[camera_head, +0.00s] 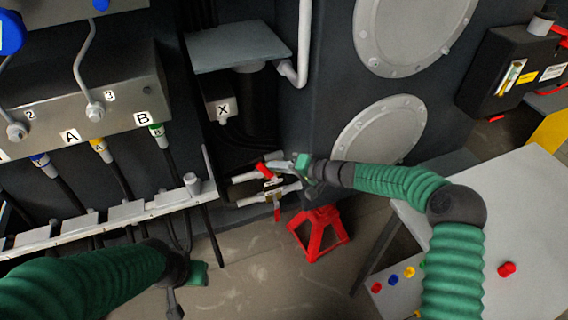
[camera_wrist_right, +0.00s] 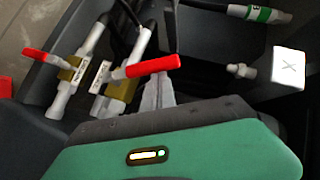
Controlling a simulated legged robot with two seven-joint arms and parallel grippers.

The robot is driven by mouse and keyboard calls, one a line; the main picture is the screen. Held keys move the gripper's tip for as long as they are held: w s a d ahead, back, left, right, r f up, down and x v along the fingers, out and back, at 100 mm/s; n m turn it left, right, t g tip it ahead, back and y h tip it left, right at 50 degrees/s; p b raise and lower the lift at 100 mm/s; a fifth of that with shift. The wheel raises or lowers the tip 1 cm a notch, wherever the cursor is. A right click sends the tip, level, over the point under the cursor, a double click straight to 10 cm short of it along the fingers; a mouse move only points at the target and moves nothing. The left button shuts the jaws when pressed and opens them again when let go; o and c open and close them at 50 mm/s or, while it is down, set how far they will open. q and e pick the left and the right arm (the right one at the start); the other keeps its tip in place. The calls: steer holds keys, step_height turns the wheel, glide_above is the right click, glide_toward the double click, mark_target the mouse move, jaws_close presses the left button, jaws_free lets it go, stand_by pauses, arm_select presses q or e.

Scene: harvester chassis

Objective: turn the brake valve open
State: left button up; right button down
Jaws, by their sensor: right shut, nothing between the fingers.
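Two brass valves with red lever handles sit on pale pipes beside the dark chassis. In the head view, one red handle (camera_head: 264,170) is at the upper pipe, close to my right gripper's tips, and the other red handle (camera_head: 277,212) hangs down below. In the wrist view, one handle (camera_wrist_right: 152,66) crosses right at the fingertips; the other handle (camera_wrist_right: 42,57) is at the left. My left gripper (camera_head: 174,300) is low, partly cut off, far from the valves.
A red jack stand (camera_head: 318,232) stands on the floor below the valves. A box marked X (camera_head: 222,109) is above them. A white rail (camera_head: 110,218) lies left. A grey table (camera_head: 520,220) with coloured knobs is at the right. Bare floor lies between.

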mark_target(264, 172)
steer(key=shift+a, duration=0.1)
stand_by(0.3)
steer(key=shift+s+a+f+n+h+b, duration=0.15)
steer(key=shift+s+a+n+h+b, duration=0.1)
steer(key=shift+a+n+h+b, duration=0.3)
steer(key=shift+s+a+f+n+h+b, duration=0.15)
steer(key=shift+s+a+n+h+b, duration=0.15)
steer(key=shift+a+b, duration=0.35)
steer(key=shift+s+a+f+n+h+b, duration=0.15)
steer(key=shift+a+n+h+b, duration=0.25)
steer(key=shift+a+h, duration=0.35)
steer(key=s+a+f+n+t+h+p, duration=0.1)
steer(key=a+f+n+h+p, duration=0.1)
steer(key=a+f+h+p, duration=0.2)
steer(key=h+p, duration=0.1)
steer(key=p, duration=0.2)
steer(key=shift+s+f+n, duration=0.15)
steer(key=shift+f+n, duration=0.15)
steer(key=shift+n, duration=0.05)
steer(key=shift+s+f, duration=0.1)
steer(key=shift+f, duration=0.05)
